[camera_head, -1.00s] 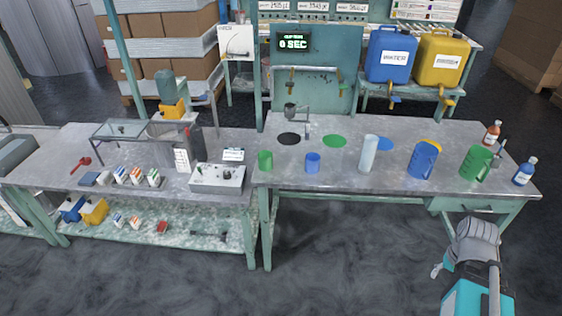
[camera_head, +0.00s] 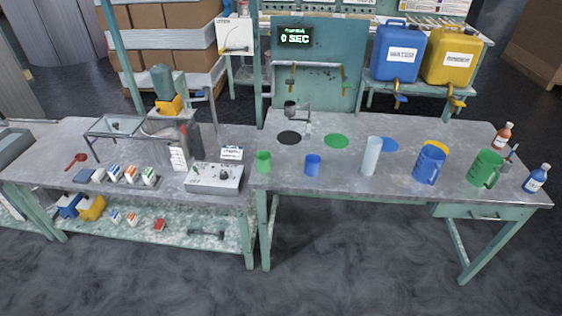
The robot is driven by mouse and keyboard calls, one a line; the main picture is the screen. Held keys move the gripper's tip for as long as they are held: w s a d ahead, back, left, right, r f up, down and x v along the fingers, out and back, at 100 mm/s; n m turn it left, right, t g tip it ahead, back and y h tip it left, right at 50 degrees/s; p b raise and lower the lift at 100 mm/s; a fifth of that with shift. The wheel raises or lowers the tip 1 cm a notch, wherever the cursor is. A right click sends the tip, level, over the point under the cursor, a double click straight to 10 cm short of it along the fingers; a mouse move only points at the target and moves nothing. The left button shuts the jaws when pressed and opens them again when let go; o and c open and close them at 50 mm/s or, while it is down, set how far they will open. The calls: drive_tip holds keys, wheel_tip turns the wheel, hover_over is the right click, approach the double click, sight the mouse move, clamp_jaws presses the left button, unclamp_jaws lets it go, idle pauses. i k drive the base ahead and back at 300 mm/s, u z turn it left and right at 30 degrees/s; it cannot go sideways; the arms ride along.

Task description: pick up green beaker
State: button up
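A small green beaker (camera_head: 263,162) stands upright on the grey workbench (camera_head: 330,184), near the front edge at the bench's left end. A larger green jug with a handle (camera_head: 486,169) stands near the right end of the same bench. I cannot tell from shape alone which of the two the task calls the green beaker. My gripper is not in view.
A blue cup (camera_head: 312,165), a pale cylinder (camera_head: 371,156) and a blue jug (camera_head: 429,164) stand between the green vessels. Red (camera_head: 502,136) and blue (camera_head: 537,178) bottles stand at the right end. A control box (camera_head: 215,177) sits left. The floor (camera_head: 350,250) in front is clear.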

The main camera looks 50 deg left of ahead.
sight(262, 158)
drive_tip(key=z, duration=0.7)
drive_tip(key=i, duration=1.25)
drive_tip(key=u, duration=2.6)
